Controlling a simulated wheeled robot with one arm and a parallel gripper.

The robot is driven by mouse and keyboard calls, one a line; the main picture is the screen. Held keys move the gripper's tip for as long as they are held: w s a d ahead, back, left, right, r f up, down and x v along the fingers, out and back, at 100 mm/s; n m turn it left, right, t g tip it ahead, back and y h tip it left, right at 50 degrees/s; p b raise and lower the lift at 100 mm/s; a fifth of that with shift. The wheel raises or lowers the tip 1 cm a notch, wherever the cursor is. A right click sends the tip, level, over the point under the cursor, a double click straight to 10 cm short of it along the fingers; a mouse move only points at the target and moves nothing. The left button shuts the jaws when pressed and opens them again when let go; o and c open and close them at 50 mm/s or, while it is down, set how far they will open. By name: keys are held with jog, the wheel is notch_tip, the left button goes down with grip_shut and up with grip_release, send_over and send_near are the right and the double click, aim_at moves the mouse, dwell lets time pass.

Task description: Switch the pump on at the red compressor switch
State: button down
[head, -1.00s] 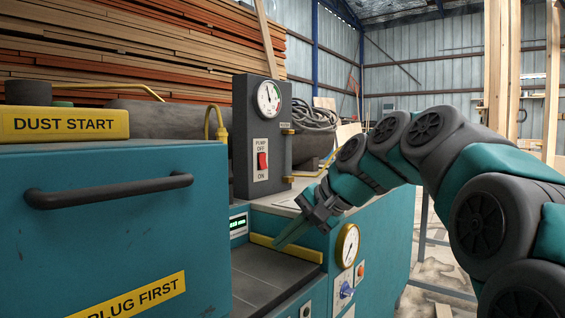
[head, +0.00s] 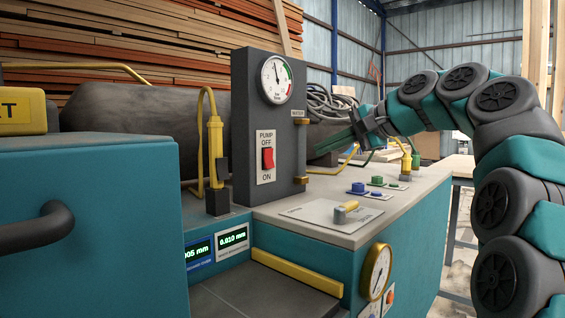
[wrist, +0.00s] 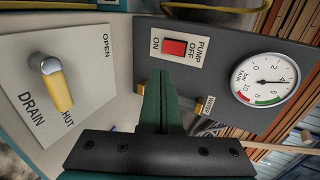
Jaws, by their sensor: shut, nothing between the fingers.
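The red pump switch (head: 268,158) is a rocker on a white plate marked PUMP, OFF and ON. It sits on the front of a dark grey upright panel (head: 243,105), and also shows in the wrist view (wrist: 174,48). I cannot tell which way the rocker is tipped. My gripper (head: 318,151) is just right of the panel, about level with the switch and apart from it. Its green fingers are shut and empty. In the wrist view the closed fingertips (wrist: 158,73) appear just below the switch plate.
A round gauge (head: 276,80) is above the switch. A brass fitting (head: 300,181) juts from the panel's right edge. The drain lever (head: 346,209) with a yellow handle is on the pale worktop below. A yellow plug (head: 215,150) stands left of the panel. Open air lies before the switch.

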send_near(270, 166)
jog(key=x, duration=0.5)
jog(key=shift+w+f, duration=0.2)
jog(key=shift+f, duration=0.05)
jog(key=shift+w+a+f, duration=0.1)
jog(key=shift+w+a, duration=0.2)
jog(key=shift+a, duration=0.15)
jog(key=shift+a+f+b, duration=0.2)
jog(key=shift+a+b, duration=0.05)
jog(key=shift+b, duration=0.2)
jog(key=shift+w+d+r, duration=0.1)
jog(key=shift+r, duration=0.05)
jog(key=shift+r+p, duration=0.1)
jog(key=shift+p, duration=0.25)
